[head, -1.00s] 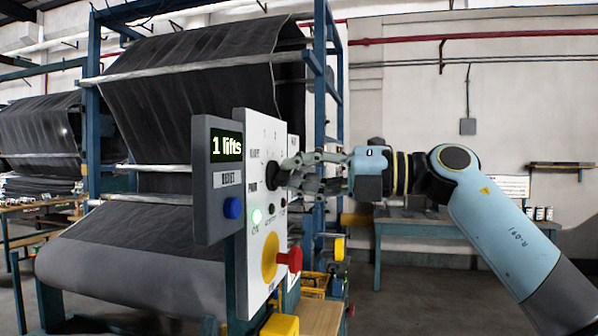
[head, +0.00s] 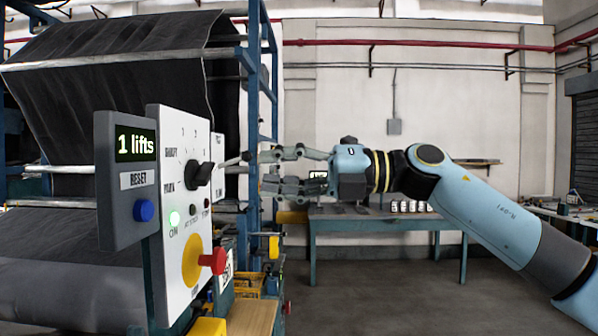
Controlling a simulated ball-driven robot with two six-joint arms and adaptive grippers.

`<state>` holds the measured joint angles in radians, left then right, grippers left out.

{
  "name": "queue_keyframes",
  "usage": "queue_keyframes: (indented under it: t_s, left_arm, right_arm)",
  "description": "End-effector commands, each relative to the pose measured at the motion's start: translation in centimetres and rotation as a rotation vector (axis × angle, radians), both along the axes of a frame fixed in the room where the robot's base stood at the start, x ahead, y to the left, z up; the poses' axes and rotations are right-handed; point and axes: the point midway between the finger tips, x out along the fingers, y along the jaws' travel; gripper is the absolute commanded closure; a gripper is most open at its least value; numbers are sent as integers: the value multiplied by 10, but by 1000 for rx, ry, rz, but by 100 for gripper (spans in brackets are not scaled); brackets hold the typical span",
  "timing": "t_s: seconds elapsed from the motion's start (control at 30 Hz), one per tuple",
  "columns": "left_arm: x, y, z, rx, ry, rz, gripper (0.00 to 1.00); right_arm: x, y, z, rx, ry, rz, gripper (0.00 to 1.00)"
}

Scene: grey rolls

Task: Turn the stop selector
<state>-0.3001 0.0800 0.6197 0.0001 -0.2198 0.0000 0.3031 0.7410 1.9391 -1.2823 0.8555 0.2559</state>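The stop selector is a black knob (head: 199,174) on the white control panel (head: 178,245), at left in the head view. Its handle is tilted, with the upper end leaning right. Small labels stand around it, too small to read surely. My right gripper (head: 245,174) is to the right of the knob, at about its height. Its fingers point left at the panel and are spread with nothing between them. A gap shows between most of the fingers and the knob; the upper fingertip is close to the panel's edge. My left gripper is out of view.
A grey display box (head: 126,218) reading "1 lifts", with a blue reset button (head: 143,210), juts out left of the panel. A red knob (head: 213,261) sticks out below the selector. A teal table (head: 385,225) stands behind my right arm. Open floor lies at right.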

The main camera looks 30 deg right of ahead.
Motion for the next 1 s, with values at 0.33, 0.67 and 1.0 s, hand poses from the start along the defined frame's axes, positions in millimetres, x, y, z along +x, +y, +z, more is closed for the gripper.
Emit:
queue_keyframes:
  t_s: [0.33,0.67,1.0]
  left_arm:
    - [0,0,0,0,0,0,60]
    - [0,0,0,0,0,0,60]
    - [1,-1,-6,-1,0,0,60]
  right_arm:
    - [-19,-29,-1,-1,2,-1,65]
    - [-20,-31,0,1,1,-1,65]
    - [-21,-30,-11,4,12,-1,65]
